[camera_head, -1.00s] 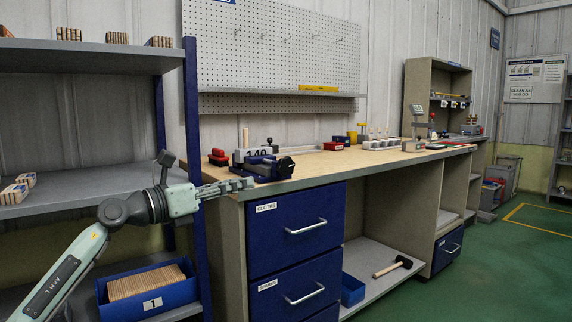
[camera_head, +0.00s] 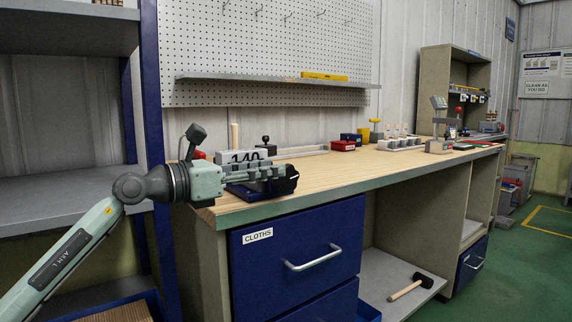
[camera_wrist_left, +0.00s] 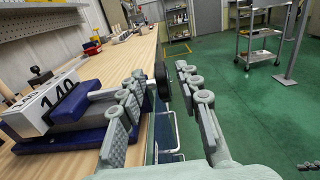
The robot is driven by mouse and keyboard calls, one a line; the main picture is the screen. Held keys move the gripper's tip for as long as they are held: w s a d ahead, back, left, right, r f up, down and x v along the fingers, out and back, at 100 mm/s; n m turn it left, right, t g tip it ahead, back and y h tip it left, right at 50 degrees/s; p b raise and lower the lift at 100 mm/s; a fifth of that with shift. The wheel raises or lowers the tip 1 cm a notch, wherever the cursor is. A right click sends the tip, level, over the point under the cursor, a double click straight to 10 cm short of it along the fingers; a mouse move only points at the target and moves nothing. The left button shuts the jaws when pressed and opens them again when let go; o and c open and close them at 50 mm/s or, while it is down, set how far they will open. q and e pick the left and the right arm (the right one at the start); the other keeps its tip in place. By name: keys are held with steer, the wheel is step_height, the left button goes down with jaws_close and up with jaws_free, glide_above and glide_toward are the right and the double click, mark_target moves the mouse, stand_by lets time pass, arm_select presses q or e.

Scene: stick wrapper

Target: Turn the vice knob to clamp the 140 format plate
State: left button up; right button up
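The 140 format plate (camera_head: 244,157), a white block with black digits, sits in the dark blue vice (camera_head: 262,191) at the near left end of the workbench. In the left wrist view the plate (camera_wrist_left: 48,104) and vice (camera_wrist_left: 88,118) are at the left. A round black knob (camera_wrist_left: 161,80) shows between the fingertips of my left gripper (camera_wrist_left: 160,88); contact cannot be told. The gripper is open, its fingers apart. In the head view my left gripper (camera_head: 272,173) reaches across the front of the vice and hides part of it. My right gripper is not in view.
The wooden bench top (camera_head: 330,170) is mostly clear right of the vice. A blue drawer (camera_head: 297,240) with a handle is below. A grey shelf with a blue post (camera_head: 150,110) stands left. A mallet (camera_head: 411,287) lies on the lower shelf.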

mark_target(286, 178)
arm_select(q)
steer(key=x, duration=0.5)
steer(key=shift+w+d, duration=0.1)
jaws_close()
